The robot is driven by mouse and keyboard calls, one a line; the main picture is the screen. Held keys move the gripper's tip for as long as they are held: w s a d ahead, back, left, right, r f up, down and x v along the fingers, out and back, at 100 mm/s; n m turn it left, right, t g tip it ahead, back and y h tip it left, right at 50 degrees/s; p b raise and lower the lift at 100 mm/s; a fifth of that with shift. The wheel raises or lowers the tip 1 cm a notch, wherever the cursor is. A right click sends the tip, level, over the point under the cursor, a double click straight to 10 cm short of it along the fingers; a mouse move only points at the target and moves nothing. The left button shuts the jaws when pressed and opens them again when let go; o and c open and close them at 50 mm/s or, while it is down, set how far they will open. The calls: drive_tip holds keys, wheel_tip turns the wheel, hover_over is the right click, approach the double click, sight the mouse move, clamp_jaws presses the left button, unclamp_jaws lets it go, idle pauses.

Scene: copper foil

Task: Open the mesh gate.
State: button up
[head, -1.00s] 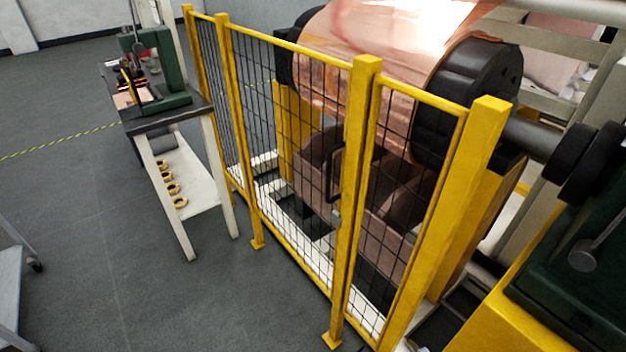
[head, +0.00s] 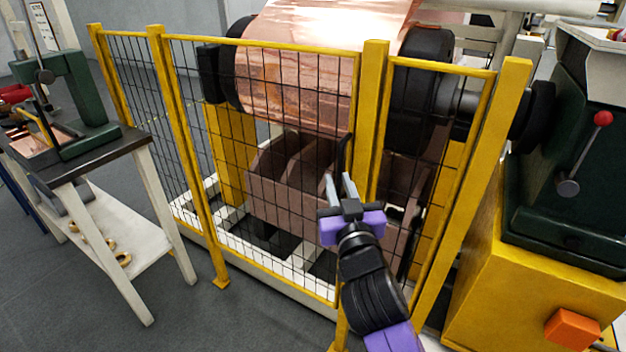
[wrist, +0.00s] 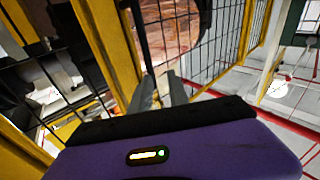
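The mesh gate (head: 262,44), a yellow frame with dark wire mesh, stands in the fence in front of the copper roll. It looks closed against the yellow post (head: 374,110). A dark upright handle (head: 343,152) is on its right edge beside that post. My purple gripper (head: 338,184) is in front of the gate's right edge, just below the handle in the picture. Its two fingers are apart with nothing seen between them. In the wrist view, the open fingers (wrist: 161,90) point toward the gate beside the post (wrist: 106,45). Whether they touch the handle cannot be told.
A large copper roll (head: 295,85) sits behind the mesh. A workbench (head: 105,155) with a green press stands left of the gate. A yellow and green machine (head: 545,285) with a red-knobbed lever is at right. Grey floor (head: 240,320) is clear before the gate.

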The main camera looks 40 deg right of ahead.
sight(340, 175)
drive_tip(key=shift+m+g+h, duration=0.3)
drive_tip(key=shift+m+g, duration=0.5)
drive_tip(key=shift+m, duration=0.1)
drive_tip(key=w+d, duration=0.2)
drive_tip(key=w+d+f, duration=0.1)
drive_tip(key=w+d+f+p, duration=0.1)
drive_tip(key=w+d, duration=0.1)
drive_tip(key=shift+w+d+f, duration=0.2)
drive_tip(key=shift+w+d, duration=0.15)
clamp_jaws()
idle(0.7)
